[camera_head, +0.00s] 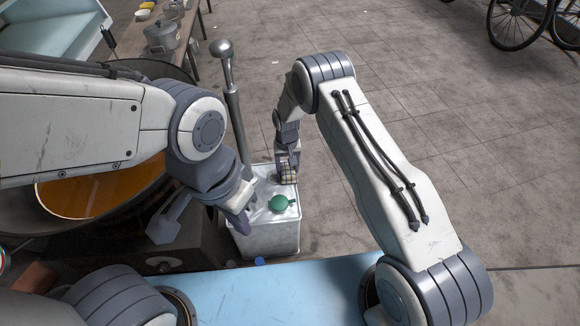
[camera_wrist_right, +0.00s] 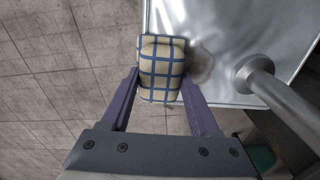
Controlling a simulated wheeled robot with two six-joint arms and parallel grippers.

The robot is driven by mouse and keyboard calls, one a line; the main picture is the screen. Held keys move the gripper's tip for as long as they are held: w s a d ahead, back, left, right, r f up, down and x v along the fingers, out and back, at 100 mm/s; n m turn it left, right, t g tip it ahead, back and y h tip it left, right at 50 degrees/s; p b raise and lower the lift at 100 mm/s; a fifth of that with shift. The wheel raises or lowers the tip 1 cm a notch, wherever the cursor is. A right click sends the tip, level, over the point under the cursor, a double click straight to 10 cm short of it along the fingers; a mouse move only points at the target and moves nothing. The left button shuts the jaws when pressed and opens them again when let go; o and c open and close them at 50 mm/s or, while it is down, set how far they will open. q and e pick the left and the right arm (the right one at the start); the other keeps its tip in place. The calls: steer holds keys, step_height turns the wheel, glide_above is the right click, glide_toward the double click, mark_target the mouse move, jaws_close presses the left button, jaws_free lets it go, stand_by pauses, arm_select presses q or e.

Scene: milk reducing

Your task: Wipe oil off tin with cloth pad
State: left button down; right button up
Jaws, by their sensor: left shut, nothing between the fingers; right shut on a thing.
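The tin (camera_head: 268,240) is a silver box with a green cap (camera_head: 280,203) on its top, below the picture's middle in the head view. My right gripper (camera_head: 287,165) is over the tin's far right corner, shut on the checked cloth pad (camera_head: 290,176). In the right wrist view the cream pad (camera_wrist_right: 161,70) with blue lines sits between the fingers, at the edge of the tin's shiny top (camera_wrist_right: 220,25). A dull brownish smear (camera_wrist_right: 201,65) shows beside the pad. Whether the pad touches the tin is unclear. My left gripper (camera_head: 238,215) is shut and empty, left of the green cap.
A large pan of orange liquid (camera_head: 95,205) is at left, partly behind my left arm.

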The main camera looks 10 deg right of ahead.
mark_target(267, 178)
steer(key=shift+s+a+f+b, duration=0.1)
steer(key=shift+a+f+b, duration=0.15)
steer(key=shift+a, duration=0.8)
steer(key=shift+s+a+f+b, duration=0.1)
steer(key=shift+a+f+b, duration=0.1)
steer(key=shift+a, duration=0.85)
steer(key=shift+a+r+b, duration=0.1)
steer(key=shift+a+b, duration=0.25)
steer(key=shift+a, duration=1.25)
steer(key=shift+r, duration=0.1)
steer(key=shift+w+d+r+p, duration=0.1)
steer(key=shift+w+r+p, duration=0.05)
steer(key=shift+r+p, duration=2.65)
steer(key=shift+r+b, duration=0.35)
steer(key=shift+r, duration=0.1)
step_height(267, 178, up, 3)
steer(key=shift+f+p, duration=0.1)
steer(key=shift+p, duration=1)
